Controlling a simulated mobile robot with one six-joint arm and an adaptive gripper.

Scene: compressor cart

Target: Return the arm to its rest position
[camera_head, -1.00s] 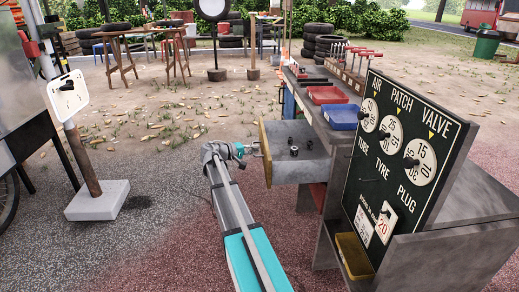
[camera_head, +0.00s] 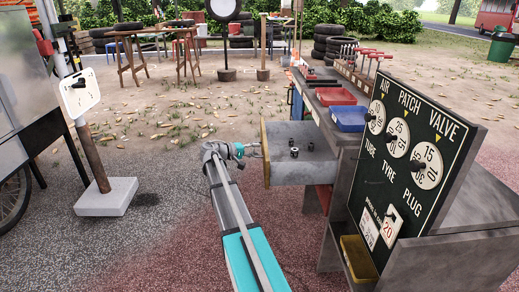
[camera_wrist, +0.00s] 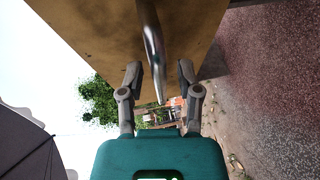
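My arm reaches forward in the head view, and my gripper (camera_head: 257,149) is at the front of an open drawer (camera_head: 309,168) of the cart. In the wrist view, my gripper (camera_wrist: 159,72) has its two fingers spread, one on each side of a metal handle (camera_wrist: 152,45) on the tan drawer front (camera_wrist: 95,35). Gaps show between the handle and both fingers, so it is not clasped. Several small dark parts (camera_head: 294,152) lie in the drawer.
The cart carries a red tray (camera_head: 335,96), a blue tray (camera_head: 347,118) and a dark dial board (camera_head: 398,205) at right. A yellow bin (camera_head: 358,258) sits low on it. A post on a pale block (camera_head: 107,197) stands at left. Ground between is clear.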

